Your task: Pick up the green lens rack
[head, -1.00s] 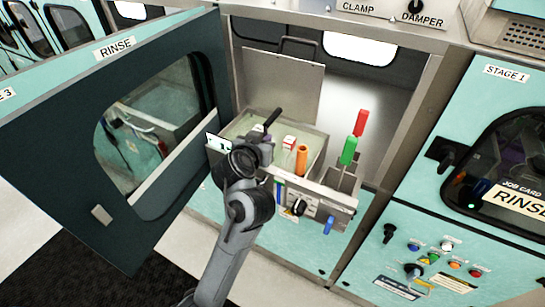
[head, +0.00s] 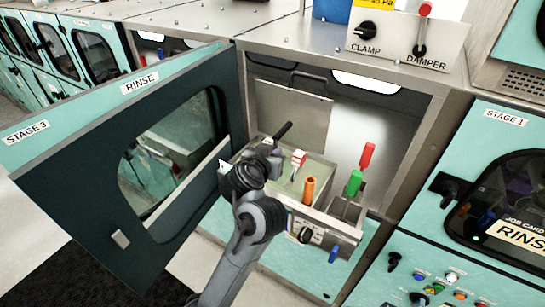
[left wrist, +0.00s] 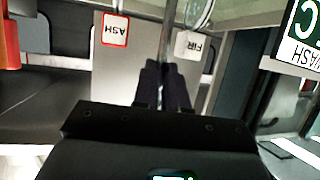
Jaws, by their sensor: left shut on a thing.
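The green lens rack shows as a green handle (head: 354,182) standing upright in a metal holder at the right of the rinse bath, in front of a red handle. Its lower part is hidden. My left gripper (head: 285,128) is over the left part of the bath, well to the left of the green handle and apart from it. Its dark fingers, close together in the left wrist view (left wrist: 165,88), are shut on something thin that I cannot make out. My right gripper is not in view.
An orange handle (head: 309,190) and a white-and-red block (head: 298,158) stand between my left gripper and the green handle. The red handle (head: 367,156) is just behind the green one. The open rinse door (head: 62,178) is at the left. A raised metal lid (head: 295,112) stands behind the bath.

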